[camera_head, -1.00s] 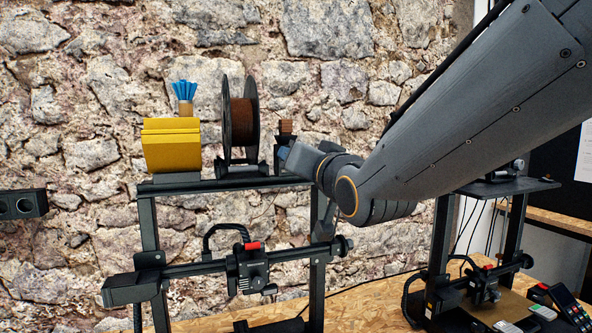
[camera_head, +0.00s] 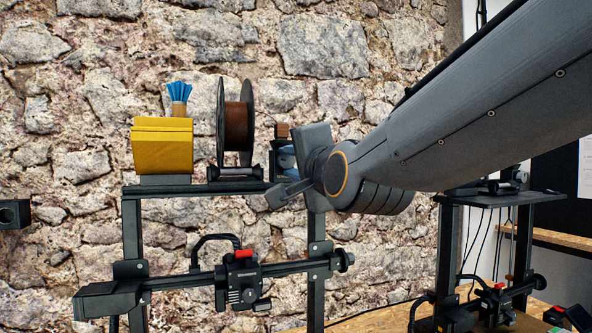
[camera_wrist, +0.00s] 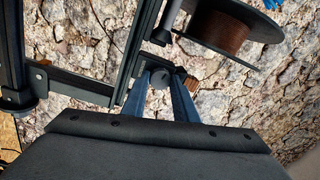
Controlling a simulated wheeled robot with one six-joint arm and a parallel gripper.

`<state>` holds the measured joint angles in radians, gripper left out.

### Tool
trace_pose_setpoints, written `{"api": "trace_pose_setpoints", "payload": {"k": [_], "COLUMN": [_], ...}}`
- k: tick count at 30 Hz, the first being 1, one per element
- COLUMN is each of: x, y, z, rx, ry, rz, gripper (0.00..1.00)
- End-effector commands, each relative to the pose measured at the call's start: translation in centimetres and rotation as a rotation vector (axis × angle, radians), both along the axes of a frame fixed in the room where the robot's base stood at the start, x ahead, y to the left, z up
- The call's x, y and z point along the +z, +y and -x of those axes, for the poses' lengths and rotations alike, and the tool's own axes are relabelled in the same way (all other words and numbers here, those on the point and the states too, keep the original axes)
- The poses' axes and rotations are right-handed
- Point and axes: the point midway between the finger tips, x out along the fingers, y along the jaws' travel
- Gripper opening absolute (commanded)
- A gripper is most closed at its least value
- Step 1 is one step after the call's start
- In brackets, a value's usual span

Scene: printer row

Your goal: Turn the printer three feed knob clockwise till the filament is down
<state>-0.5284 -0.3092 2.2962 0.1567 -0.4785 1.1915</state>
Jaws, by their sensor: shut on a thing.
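The near printer (camera_head: 131,230) has a black frame with a spool of brown filament (camera_head: 239,126) on its top bar. At the right end of the bar is a feeder block, topped by a small brown piece (camera_head: 281,131). My gripper (camera_head: 284,158) is at this block. In the wrist view its two blue fingers (camera_wrist: 160,82) are shut on a dark round knob (camera_wrist: 159,78), one on each side. In the head view the fingers and wrist hide the knob. I cannot make out the filament strand or how far the knob is turned.
A yellow box (camera_head: 162,148) and a blue-bristled brush (camera_head: 179,92) are on the top bar's left. The print head (camera_head: 241,276) hangs below. A second printer (camera_head: 520,240) stands at right. A stone wall (camera_head: 60,115) is behind.

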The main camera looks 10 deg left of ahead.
Motion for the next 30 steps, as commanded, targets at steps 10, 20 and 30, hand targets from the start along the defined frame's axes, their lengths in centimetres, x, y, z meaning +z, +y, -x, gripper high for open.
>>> {"api": "trace_pose_setpoints", "payload": {"k": [10,20,30], "x": [-0.16,-0.17,-0.16], "y": [0.09,0.1,0.11], "z": [0.0,0.0,-0.01], "rx": [0.001,0.001,0.001], "ry": [0.074,0.091,0.091], "rz": [-0.147,-0.182,-0.181], "gripper": [0.04,0.04,0.35]}}
